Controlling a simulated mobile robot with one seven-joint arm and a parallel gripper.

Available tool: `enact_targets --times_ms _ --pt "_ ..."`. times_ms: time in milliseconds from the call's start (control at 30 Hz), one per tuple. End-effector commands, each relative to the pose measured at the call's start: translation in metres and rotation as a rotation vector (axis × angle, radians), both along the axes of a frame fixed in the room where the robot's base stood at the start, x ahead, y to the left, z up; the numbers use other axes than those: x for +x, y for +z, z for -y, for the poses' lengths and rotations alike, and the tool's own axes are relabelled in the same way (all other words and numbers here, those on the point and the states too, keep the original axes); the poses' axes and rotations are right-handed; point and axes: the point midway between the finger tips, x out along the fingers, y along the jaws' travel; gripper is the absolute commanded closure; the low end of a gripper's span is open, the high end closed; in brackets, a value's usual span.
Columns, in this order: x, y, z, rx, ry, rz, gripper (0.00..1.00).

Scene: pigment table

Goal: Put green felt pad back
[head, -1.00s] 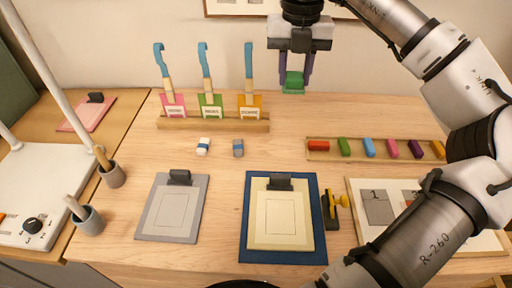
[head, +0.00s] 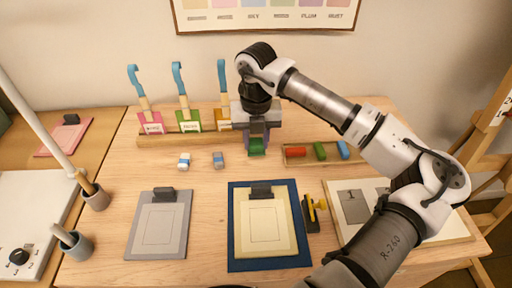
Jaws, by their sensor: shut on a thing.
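My gripper (head: 257,140) is shut on a small green block-like thing, which I take to be the green felt pad (head: 257,149). It points down over the back of the table, between the wooden rack and the wooden tray of coloured blocks. I cannot tell whether the pad touches the table. The wooden rack (head: 168,141) holds a pink, a green (head: 188,122) and an orange card, each with a blue-topped tool behind it. My gripper covers the right part of the orange card (head: 222,118).
Two small blue-and-white blocks (head: 217,160) lie before the rack. A grey clipboard (head: 160,224), a cream clipboard on a blue board (head: 235,250) and a yellow-and-black tool (head: 313,213) lie nearer.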

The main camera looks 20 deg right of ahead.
Motion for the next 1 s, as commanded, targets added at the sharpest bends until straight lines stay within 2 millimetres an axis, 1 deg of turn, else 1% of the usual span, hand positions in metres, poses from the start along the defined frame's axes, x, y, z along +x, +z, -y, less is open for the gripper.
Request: enact_targets --times_ms 200,300,567,700,733,800,900,1000 --pt "0.0 -0.031 0.0 0.003 0.001 -0.003 0.86" --pt "-0.001 -0.039 -0.001 0.002 0.002 -0.002 0.86" --pt "0.0 -0.041 0.0 0.0 0.001 0.0 0.86" --pt "0.0 -0.045 0.0 0.0 0.001 -0.001 0.86" --pt "0.0 -0.044 0.0 0.0 0.001 -0.001 0.67" --pt "0.0 -0.043 0.0 0.001 0.001 -0.001 0.58" --pt "0.0 -0.043 0.0 0.001 0.001 -0.001 0.46" --pt "0.0 -0.043 0.0 0.001 0.001 -0.001 0.46"
